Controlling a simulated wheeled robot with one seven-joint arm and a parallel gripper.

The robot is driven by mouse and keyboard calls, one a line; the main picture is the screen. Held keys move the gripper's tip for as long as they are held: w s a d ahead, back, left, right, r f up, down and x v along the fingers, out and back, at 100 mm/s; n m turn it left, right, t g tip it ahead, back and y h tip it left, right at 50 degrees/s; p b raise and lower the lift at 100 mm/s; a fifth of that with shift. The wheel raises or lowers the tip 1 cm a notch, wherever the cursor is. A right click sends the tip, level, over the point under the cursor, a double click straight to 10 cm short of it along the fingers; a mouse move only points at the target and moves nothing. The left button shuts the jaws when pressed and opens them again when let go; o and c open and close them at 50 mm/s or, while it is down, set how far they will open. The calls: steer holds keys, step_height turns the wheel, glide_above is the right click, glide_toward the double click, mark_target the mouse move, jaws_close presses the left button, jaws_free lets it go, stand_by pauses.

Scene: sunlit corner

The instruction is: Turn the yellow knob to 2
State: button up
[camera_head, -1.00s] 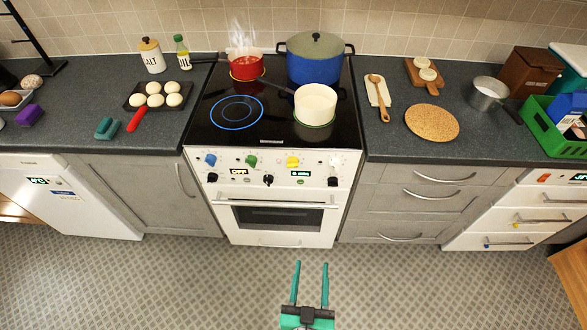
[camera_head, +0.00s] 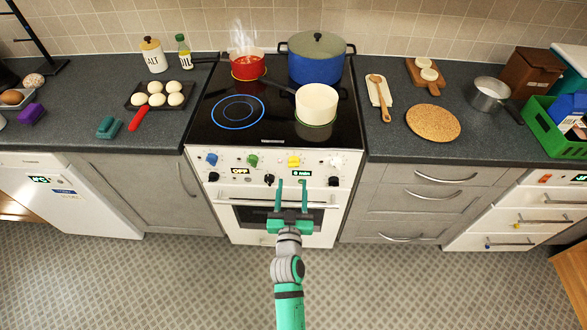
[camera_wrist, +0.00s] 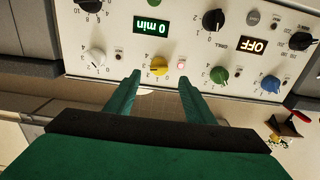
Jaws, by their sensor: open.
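The yellow knob (camera_head: 293,161) is on the white front panel of the stove (camera_head: 226,180), between the green knob (camera_head: 252,160) and a white knob (camera_head: 336,161). In the wrist view the yellow knob (camera_wrist: 159,66) appears upside down between my fingertips, a little beyond them, with number marks around it and a lit red light beside it. Its exact setting is too small to read surely. My gripper (camera_head: 291,182) is open and empty, its two green fingers pointing at the panel just below the yellow knob. It also shows in the wrist view (camera_wrist: 159,77).
A blue knob (camera_head: 211,159) and black knobs share the panel. The oven handle (camera_head: 276,203) crosses below. On the cooktop stand a steaming red pot (camera_head: 247,68), a blue pot (camera_head: 315,66) and a cream pan (camera_head: 316,103). The floor in front is clear.

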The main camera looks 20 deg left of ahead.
mark_target(294, 163)
steer(key=x, duration=0.7)
steer(key=shift+w, duration=0.25)
steer(key=shift+a, duration=0.1)
steer(key=shift+c, duration=0.4)
steer(key=c, duration=1)
steer(key=shift+w, duration=0.1)
